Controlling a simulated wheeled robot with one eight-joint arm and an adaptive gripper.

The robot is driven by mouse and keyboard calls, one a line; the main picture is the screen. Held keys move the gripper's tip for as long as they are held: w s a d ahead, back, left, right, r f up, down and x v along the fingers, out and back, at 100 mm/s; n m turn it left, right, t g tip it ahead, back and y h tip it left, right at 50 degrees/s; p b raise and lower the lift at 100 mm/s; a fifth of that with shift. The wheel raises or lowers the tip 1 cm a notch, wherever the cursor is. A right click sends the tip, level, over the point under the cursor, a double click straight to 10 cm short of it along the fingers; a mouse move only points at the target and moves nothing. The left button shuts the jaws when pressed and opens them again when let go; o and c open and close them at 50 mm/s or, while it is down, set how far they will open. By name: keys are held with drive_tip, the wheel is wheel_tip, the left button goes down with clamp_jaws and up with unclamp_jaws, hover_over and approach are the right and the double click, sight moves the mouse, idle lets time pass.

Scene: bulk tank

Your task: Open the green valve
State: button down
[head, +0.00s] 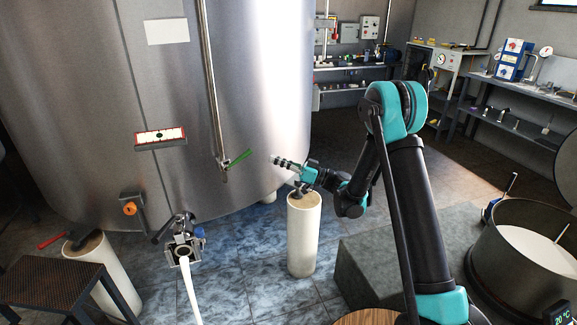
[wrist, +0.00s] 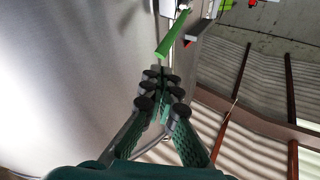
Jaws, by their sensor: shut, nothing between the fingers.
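The green valve handle (head: 239,158) is a slim lever at the lower end of a vertical pipe on the front of the steel tank. It slopes up to the right in the head view. My gripper (head: 276,160) is just to the right of it, with its fingers pointing left toward the handle and a small gap between them. In the wrist view the green handle (wrist: 172,36) is beyond the fingertips, near the top. My gripper (wrist: 161,88) is shut and empty there, with its dark finger pads together.
The steel tank (head: 240,60) fills the left. Below it are an outlet fitting (head: 184,250) with a white stream or strip under it, and a cream-coloured post (head: 303,235). A round vat (head: 525,260) with white contents stands at right. Benches (head: 510,90) line the back wall.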

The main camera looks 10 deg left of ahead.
drive_tip(key=shift+x, duration=2.95)
drive_tip(key=shift+s+a+r+n+h, duration=0.1)
drive_tip(key=shift+r+n+h, duration=0.2)
drive_tip(key=shift+r, duration=0.15)
drive_tip(key=shift+r, duration=0.15)
wheel_tip(320, 180, up, 5)
drive_tip(key=n+h, duration=0.4)
hover_over(253, 150)
drive_tip(key=s, duration=0.3)
drive_tip(key=shift+s+a+r, duration=0.1)
drive_tip(key=shift+a+r, duration=0.1)
